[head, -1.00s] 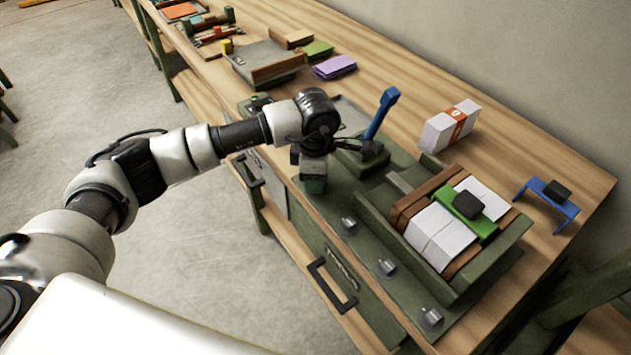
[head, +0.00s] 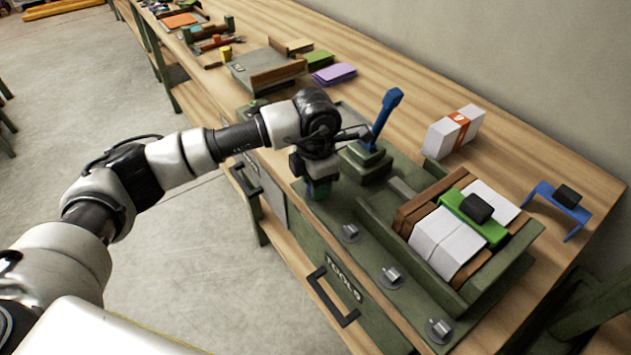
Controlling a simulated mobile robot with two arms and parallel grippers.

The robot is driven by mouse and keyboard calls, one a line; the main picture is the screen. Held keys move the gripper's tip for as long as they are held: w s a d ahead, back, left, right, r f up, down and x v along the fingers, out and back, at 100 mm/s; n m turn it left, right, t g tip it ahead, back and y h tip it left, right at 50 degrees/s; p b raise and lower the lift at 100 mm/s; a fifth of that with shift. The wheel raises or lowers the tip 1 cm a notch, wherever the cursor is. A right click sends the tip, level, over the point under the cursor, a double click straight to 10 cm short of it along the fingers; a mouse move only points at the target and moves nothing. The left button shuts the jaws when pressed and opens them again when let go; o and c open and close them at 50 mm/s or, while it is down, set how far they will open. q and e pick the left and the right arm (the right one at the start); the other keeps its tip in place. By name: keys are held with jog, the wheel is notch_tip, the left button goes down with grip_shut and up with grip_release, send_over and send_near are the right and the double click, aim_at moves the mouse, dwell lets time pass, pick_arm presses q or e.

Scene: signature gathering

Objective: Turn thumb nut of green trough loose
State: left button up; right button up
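The green trough (head: 487,284) is a dark green open channel on the bench in the head view. It holds white paper stacks (head: 440,240) between brown boards, with a bright green clamp across them. Three grey thumb nuts show along its front base strip: a near one (head: 438,328), a middle one (head: 391,277) and a far one (head: 350,232). My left gripper (head: 318,190) points down at the far end of this strip, beyond the far nut. Its own wrist hides the fingers and whatever is between them, so its opening is unclear. My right gripper is out of view.
A blue lever (head: 385,113) stands on a green base close behind my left wrist. A banded paper stack (head: 453,132) and a blue stand (head: 560,205) are behind the trough. A drawer with a black handle (head: 333,297) is below the front edge.

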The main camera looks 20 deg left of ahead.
pick_arm(q)
jog(key=shift+r, duration=0.1)
jog(key=o, duration=0.9)
notch_tip(320, 180, up, 11)
jog(key=shift+f+b, duration=0.15)
jog(key=shift+b, duration=0.65)
